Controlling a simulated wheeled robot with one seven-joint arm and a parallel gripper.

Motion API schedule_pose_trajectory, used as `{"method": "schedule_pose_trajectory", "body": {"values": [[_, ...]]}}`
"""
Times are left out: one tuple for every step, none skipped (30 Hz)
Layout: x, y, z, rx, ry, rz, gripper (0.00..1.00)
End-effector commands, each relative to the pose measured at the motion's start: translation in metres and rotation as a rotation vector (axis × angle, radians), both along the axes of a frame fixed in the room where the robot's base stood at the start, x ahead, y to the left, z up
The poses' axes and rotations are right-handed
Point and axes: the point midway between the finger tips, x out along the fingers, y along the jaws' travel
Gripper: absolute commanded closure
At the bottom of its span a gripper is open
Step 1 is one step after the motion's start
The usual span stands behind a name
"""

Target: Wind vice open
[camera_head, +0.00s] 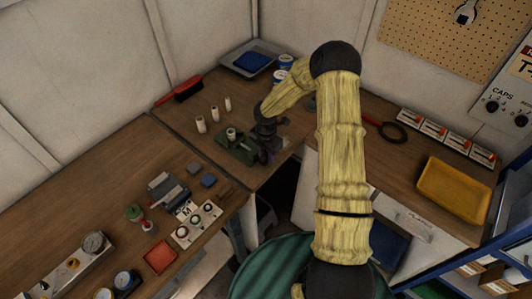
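A dark green fixture (234,153), which looks like the vice, sits near the front edge of the corner bench. A small pale cylinder (231,134) stands at it; whether its jaws clamp it cannot be told. My gripper (264,153) is dark and points down at the right end of the green fixture. It is very close to it, and contact cannot be made out. The fingers are small and dark, so whether they are open or shut is unclear. The vice's handle is not distinguishable and may be hidden behind my gripper.
Several pale cylinders (201,124) stand behind the fixture. A red brush (180,90) lies by the wall. A grey block (168,188) and a control panel (196,222) are on the left bench. A yellow tray (455,189) and a magnifier (392,132) lie right.

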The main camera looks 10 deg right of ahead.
Motion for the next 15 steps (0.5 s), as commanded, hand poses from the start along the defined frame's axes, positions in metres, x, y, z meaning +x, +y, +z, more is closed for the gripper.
{"method": "schedule_pose_trajectory", "body": {"values": [[0.0000,0.0000,0.0001,0.000,0.000,0.000,0.72],[0.0000,0.0000,0.0001,0.000,0.000,0.000,0.78],[-0.0001,0.0001,0.0002,0.000,0.000,0.000,0.86],[-0.0001,0.0001,0.0002,0.000,0.000,0.000,0.92],[-0.0001,0.0001,0.0002,0.000,0.000,0.000,0.98],[-0.0001,0.0001,0.0003,0.000,0.000,0.000,1.00],[-0.0001,0.0001,0.0003,0.000,0.000,0.000,1.00],[-0.0001,0.0001,0.0003,0.000,0.000,0.000,1.00],[-0.0001,0.0002,0.0002,0.000,0.000,0.000,1.00],[0.0000,0.0002,0.0001,-0.001,-0.001,0.000,1.00],[-0.0001,0.0003,0.0000,-0.002,-0.001,0.000,1.00],[-0.0002,0.0004,-0.0002,-0.003,-0.002,0.001,1.00],[-0.0003,0.0005,-0.0005,-0.005,-0.004,0.001,1.00],[-0.0003,0.0006,-0.0008,-0.008,-0.004,0.001,1.00],[-0.0006,0.0008,-0.0011,-0.011,-0.007,0.002,1.00]]}}
